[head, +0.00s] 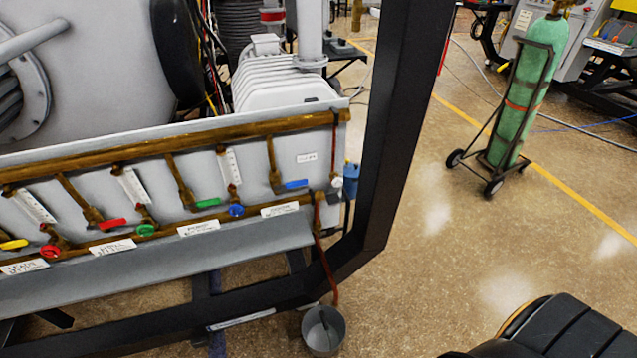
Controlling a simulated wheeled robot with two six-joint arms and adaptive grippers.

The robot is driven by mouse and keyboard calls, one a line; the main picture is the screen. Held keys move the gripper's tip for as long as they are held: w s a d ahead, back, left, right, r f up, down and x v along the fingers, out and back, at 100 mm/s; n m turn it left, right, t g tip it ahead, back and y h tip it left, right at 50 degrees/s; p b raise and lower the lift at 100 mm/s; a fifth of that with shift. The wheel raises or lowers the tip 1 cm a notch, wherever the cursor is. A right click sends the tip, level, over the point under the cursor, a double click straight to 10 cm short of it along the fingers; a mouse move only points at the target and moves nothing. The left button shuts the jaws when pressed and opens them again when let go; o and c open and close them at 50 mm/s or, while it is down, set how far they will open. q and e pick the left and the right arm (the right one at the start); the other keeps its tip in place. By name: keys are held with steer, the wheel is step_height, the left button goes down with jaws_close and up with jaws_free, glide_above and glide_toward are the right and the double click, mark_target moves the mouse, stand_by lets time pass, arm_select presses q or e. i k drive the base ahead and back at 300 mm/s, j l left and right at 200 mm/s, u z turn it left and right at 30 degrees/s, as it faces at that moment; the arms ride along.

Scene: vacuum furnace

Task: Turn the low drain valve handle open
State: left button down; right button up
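A lower brass pipe runs along the grey panel (90,163). At its right end a small brass fitting (319,197) sits above a red-brown hose (327,268) that runs down into a grey bucket (323,331) on the floor. No drain handle can be clearly made out there. Lever handles on the panel are yellow (14,244), red (112,223), green (208,203) and blue (294,184). Round knobs are red (50,252), green (145,230) and blue (236,211). Which handle is the low drain valve's I cannot tell. Neither gripper is in view.
A thick black frame post (395,120) stands right of the panel, joined to a low black beam (180,325) in front. A green gas cylinder (522,95) stands on a wheeled cart at upper right. The floor between post and cylinder is clear.

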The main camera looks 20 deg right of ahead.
mark_target(340, 229)
steer(key=z, duration=0.9)
